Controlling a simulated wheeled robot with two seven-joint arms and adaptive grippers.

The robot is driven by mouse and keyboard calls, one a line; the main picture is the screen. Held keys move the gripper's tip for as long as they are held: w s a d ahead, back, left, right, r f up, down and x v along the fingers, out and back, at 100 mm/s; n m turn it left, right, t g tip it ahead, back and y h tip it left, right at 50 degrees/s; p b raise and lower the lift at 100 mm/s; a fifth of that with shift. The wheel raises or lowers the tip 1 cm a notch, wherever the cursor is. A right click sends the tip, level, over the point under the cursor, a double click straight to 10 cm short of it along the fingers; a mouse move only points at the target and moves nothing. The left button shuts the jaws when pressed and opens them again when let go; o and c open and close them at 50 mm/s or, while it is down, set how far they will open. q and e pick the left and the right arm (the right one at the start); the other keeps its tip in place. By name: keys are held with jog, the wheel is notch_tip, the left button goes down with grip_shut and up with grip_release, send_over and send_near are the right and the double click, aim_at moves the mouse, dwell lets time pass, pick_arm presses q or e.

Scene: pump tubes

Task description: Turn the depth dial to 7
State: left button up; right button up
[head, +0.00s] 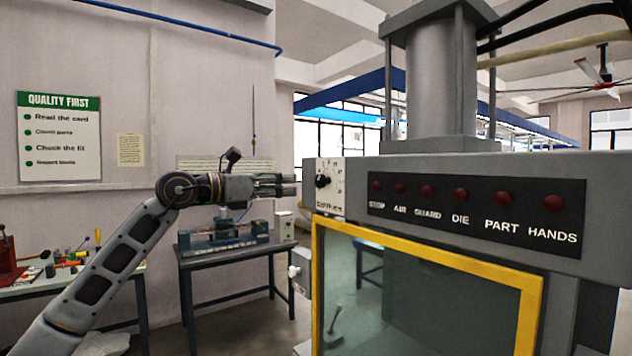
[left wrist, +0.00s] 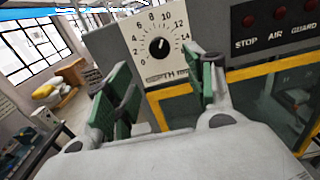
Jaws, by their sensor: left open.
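The depth dial is a black round knob (head: 322,181) on a white scale plate at the left end of the press's grey front. In the left wrist view the knob (left wrist: 159,47) sits amid numbers up to 14. A small light mark on it seems to point upward, but its exact reading is too small to tell. My left gripper (head: 289,184) is level with the dial, just left of it, fingers toward the plate. In the left wrist view its green-padded fingers (left wrist: 164,75) are apart and empty, with the dial beyond them. My right gripper is not visible.
The press has a row of red lamps (head: 461,195) right of the dial and a yellow-framed clear guard (head: 430,259) below. A bench with a small machine (head: 222,239) stands behind my left arm. A side table (head: 60,285) with tools is at far left.

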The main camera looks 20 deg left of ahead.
aim_at(318, 182)
pick_arm(q)
jog(key=p+x, duration=0.2)
jog(key=x, duration=0.6)
jog(key=shift+w+d+r, duration=0.1)
jog(key=shift+w+d, duration=0.05)
jog(key=shift+w+d+p, duration=0.3)
jog(key=shift+w+d, duration=0.1)
jog(key=shift+w, duration=0.15)
jog(key=shift+w+d, duration=0.25)
jog(key=shift+w, duration=0.1)
jog(key=c, duration=1)
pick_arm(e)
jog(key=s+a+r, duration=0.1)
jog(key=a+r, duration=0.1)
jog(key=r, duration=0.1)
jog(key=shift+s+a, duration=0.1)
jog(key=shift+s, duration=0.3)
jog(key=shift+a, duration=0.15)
